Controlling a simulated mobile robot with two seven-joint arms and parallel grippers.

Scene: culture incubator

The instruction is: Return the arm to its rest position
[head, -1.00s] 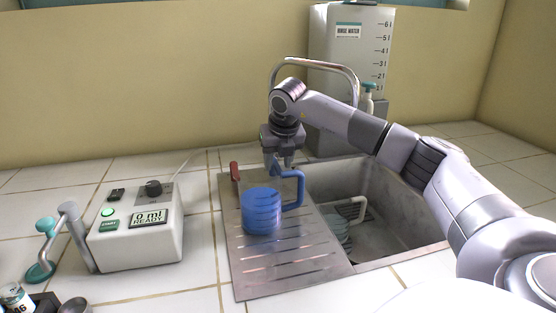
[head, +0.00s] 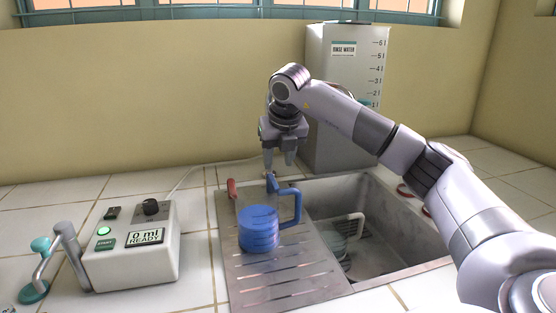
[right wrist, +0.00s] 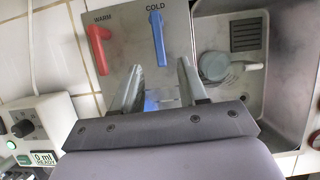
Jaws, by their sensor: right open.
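My right gripper (head: 279,160) is open and empty, pointing down above the back of the metal drainboard (head: 290,283). It also shows in the right wrist view (right wrist: 160,85), with bare air between its fingers and the faucet panel beyond. A blue ribbed cup-like vessel with a handle (head: 258,230) stands on the drainboard in front of and below the gripper, apart from it. In the right wrist view a little of its blue (right wrist: 152,102) shows between the fingers. My right arm reaches in from the right, over the sink. My left gripper is out of view.
The sink (head: 385,262) holds a pale green handled vessel (head: 338,240). A rinse water tank (head: 335,120) stands behind my arm. A dispenser reading 0 ml (head: 130,262) stands at left.

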